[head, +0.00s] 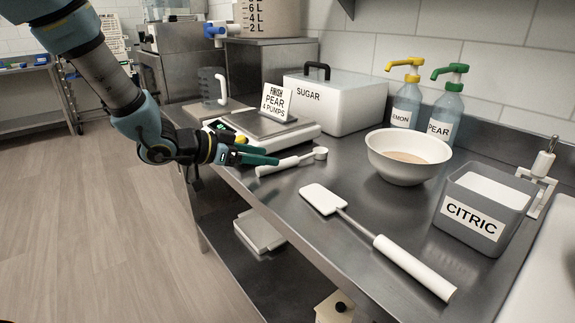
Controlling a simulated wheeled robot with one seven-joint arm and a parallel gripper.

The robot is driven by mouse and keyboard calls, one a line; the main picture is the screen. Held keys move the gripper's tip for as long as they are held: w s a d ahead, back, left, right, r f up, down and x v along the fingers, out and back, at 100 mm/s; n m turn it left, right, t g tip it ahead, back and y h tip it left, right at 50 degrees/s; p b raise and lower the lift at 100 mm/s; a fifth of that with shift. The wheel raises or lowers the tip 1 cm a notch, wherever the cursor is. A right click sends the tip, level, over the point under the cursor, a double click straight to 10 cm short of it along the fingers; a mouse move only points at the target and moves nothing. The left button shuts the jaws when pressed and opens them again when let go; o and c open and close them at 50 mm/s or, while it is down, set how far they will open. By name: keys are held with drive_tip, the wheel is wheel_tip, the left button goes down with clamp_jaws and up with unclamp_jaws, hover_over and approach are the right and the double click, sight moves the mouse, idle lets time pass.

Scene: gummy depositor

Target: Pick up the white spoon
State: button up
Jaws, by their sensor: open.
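The white spoon (290,163) lies on the steel counter, its handle pointing left toward my gripper and its small round bowl to the right. My gripper (264,156) reaches in from the left with its green fingers pointing right. It is open and empty, with the fingertips just left of and behind the spoon's handle. In this view the fingertips show close to the handle, but I cannot tell how high they are above the counter or whether they touch it.
A white-handled spatula (380,244) lies in front, right of the spoon. A white bowl (408,172), a CITRIC bin (480,213) and two pump bottles (440,120) stand to the right. A scale (265,128) with a PEAR sign and a SUGAR box (335,104) stand behind.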

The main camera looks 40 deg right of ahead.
sight(287, 160)
drive_tip(key=shift+x, duration=0.95)
drive_tip(key=shift+s+p+x, duration=0.15)
drive_tip(key=shift+p+x, duration=0.1)
drive_tip(key=shift+x, duration=1.1)
drive_tip(key=shift+s+p+x, duration=0.1)
drive_tip(key=shift+p+x, duration=0.15)
drive_tip(key=shift+x, duration=1.1)
drive_tip(key=shift+a, duration=0.1)
clamp_jaws()
